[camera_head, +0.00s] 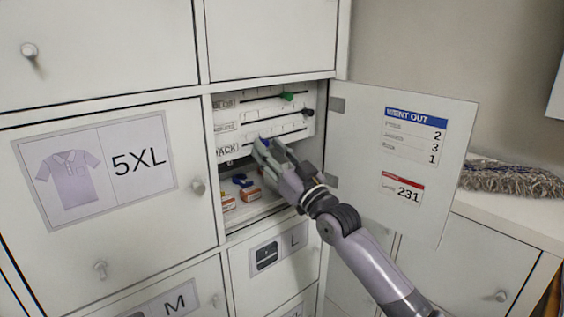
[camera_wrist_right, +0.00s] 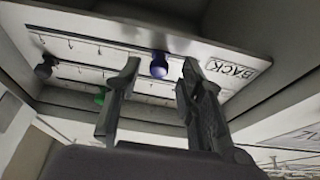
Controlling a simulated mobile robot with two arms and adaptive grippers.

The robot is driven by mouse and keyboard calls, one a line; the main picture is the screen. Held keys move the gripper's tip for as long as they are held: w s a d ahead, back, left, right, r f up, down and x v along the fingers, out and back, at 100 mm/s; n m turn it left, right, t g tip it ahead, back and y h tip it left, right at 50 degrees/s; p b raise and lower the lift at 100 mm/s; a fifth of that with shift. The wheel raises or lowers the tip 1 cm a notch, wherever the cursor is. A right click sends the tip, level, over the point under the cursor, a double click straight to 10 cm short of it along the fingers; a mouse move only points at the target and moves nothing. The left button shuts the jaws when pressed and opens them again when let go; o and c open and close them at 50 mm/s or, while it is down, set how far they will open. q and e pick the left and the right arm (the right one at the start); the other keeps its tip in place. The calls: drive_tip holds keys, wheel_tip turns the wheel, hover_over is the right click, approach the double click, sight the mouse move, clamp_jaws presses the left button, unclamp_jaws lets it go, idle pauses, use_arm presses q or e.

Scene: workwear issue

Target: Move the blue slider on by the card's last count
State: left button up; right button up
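The blue slider (camera_head: 265,143) sits on the lowest rail of the white slider board, near the left end marked "BACK" in the head view. In the right wrist view the blue slider's round knob (camera_wrist_right: 159,65) shows between my fingertips, with a gap on each side. My right gripper (camera_head: 270,149) is open at the board and partly covers the slider; its two fingers also show in the wrist view (camera_wrist_right: 161,72). The card (camera_head: 413,148) on the open door reads "WENT OUT" with 2, 3 and 1, the last count being 1. My left gripper is not in view.
A green slider (camera_head: 288,96) and a dark slider (camera_head: 308,112) sit on the rails above. Small orange-and-white boxes (camera_head: 250,194) lie on the compartment floor below. The open door (camera_head: 452,180) stands to the right of my arm. A grey mop head (camera_head: 510,180) lies on the counter.

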drive_tip(key=v, duration=1.1)
drive_tip(key=shift+d+f, duration=0.15)
drive_tip(key=shift+d, duration=0.1)
drive_tip(key=shift+s, duration=0.15)
